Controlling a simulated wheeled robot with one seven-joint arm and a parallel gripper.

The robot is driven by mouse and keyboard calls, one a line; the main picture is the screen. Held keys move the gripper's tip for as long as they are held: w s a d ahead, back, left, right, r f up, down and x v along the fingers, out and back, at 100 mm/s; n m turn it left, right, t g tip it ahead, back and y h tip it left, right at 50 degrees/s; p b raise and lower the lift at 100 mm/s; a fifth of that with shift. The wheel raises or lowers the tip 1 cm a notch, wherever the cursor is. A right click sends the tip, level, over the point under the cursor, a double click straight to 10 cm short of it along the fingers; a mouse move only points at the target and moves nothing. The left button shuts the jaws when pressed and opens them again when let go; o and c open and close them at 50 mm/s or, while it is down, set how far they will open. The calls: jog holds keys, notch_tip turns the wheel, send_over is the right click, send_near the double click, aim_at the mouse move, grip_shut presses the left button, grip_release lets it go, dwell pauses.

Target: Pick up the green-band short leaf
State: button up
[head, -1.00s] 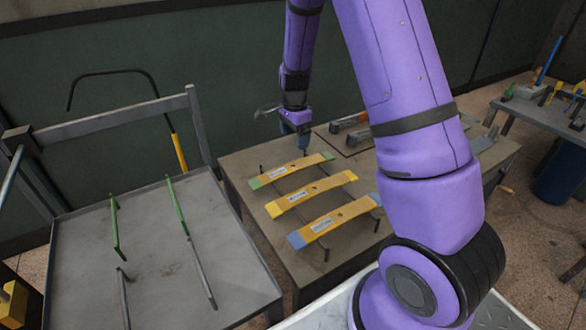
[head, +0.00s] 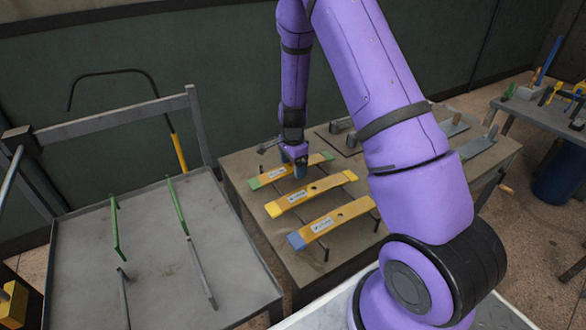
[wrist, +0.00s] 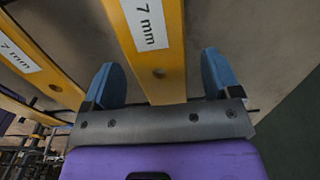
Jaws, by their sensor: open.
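The green-band short leaf (head: 270,178) is a yellow spring leaf with green ends and a white label. It lies on the far side of a row of three leaves on the brown table. My gripper (head: 300,171) is over it, right of its label, and hides part of it. In the wrist view a leaf (wrist: 158,88) with a "7 mm" label and a hole runs between my blue fingers (wrist: 160,70). The gripper is open, with a finger on each side of the leaf and visible gaps. Its height over the leaf is hard to tell.
The yellow-band leaf (head: 296,198) and blue-band leaf (head: 328,224) lie nearer on rod supports. A grey rack (head: 150,270) with green-topped posts stands at the left. Grey metal parts (head: 475,147) lie at the table's far right. A second table (head: 545,112) stands beyond.

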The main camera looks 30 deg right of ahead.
jog(key=shift+f, duration=0.1)
jog(key=shift+c, duration=0.2)
jog(key=c, duration=1.1)
jog(key=shift+c, duration=0.7)
